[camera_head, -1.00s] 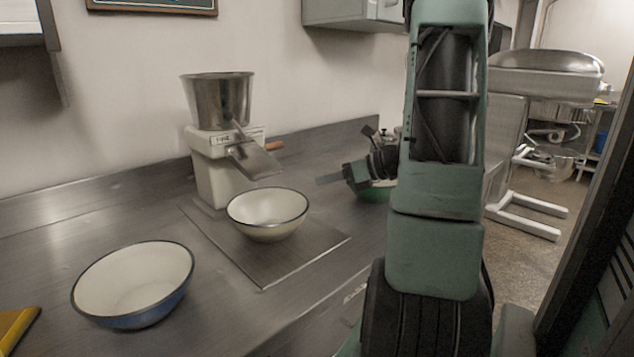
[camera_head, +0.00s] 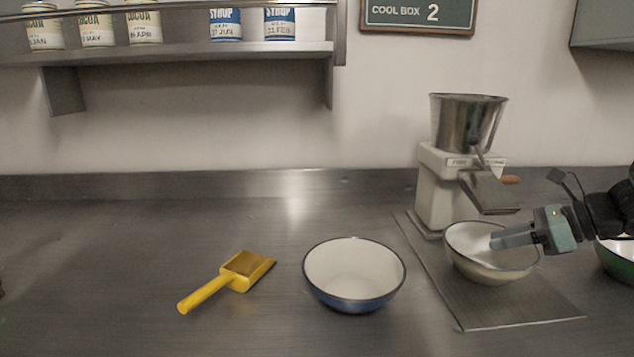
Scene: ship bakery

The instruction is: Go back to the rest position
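My gripper (camera_head: 512,238) is at the right of the view, pointing left, in front of or over the cream bowl (camera_head: 490,274); I cannot tell its exact height. Its fingers show edge-on, so their opening is unclear, and no held object shows. The rest of my arm runs out of view at the right edge. The cream bowl stands on a flat metal plate (camera_head: 480,312) below the spout of a white mill with a steel hopper (camera_head: 467,122).
An empty blue-rimmed bowl (camera_head: 354,275) and a yellow scoop (camera_head: 229,281) lie on the steel counter (camera_head: 110,265). A green bowl (camera_head: 618,262) is partly visible at right. A shelf (camera_head: 190,53) with tins hangs above.

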